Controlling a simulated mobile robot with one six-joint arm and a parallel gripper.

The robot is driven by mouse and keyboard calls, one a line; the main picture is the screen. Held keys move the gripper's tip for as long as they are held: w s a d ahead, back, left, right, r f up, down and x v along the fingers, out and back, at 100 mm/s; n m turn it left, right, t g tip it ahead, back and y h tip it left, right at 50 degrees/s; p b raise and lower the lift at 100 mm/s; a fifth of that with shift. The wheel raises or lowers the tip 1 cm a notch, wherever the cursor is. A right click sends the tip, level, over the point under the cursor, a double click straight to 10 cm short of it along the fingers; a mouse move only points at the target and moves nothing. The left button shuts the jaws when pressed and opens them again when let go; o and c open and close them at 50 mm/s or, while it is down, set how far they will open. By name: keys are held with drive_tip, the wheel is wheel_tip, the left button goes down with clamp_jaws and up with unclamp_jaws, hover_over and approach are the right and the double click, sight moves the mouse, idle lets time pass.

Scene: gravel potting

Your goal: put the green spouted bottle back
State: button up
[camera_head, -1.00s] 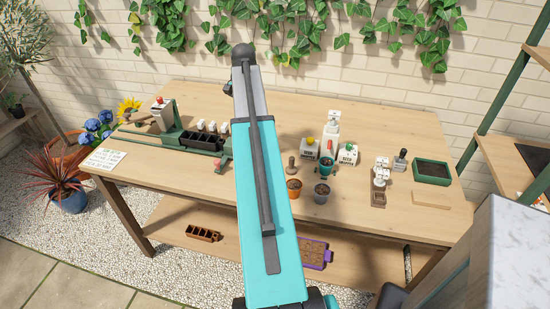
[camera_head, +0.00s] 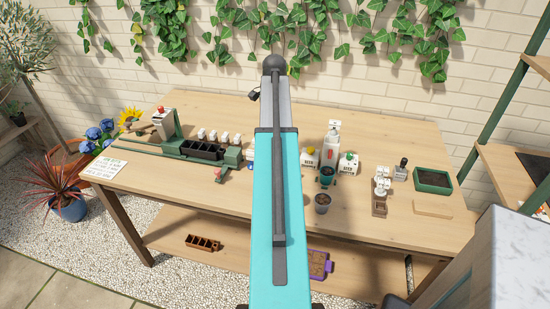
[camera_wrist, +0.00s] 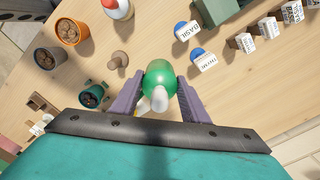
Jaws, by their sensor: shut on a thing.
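The green spouted bottle (camera_wrist: 160,80) is in my gripper (camera_wrist: 158,98) in the wrist view, between the two grey-purple fingers. Its pale spout (camera_wrist: 160,98) points toward the wrist camera. The bottle hangs over the wooden table (camera_wrist: 125,35); I cannot tell whether its base touches the wood. In the head view my own arm hides the gripper and the bottle.
In the wrist view, an orange pot (camera_wrist: 82,29), a grey pot (camera_wrist: 39,59), a teal pot (camera_wrist: 107,99) and a wooden dibber (camera_wrist: 118,60) stand left. Labelled blue-topped pieces (camera_wrist: 199,55) lie right. In the head view, a green tray (camera_head: 433,187) sits at the table's right.

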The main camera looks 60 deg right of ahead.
drive_tip(key=shift+f+p, duration=0.5)
drive_tip(key=shift+f, duration=2.2)
drive_tip(key=shift+f+p, duration=0.4)
drive_tip(key=shift+f, duration=1.45)
drive_tip(key=shift+f, duration=0.15)
drive_tip(key=o, duration=0.9)
drive_tip(key=shift+r, duration=0.2)
drive_tip(key=shift+r+b, duration=1)
drive_tip(key=shift+r, duration=4.95)
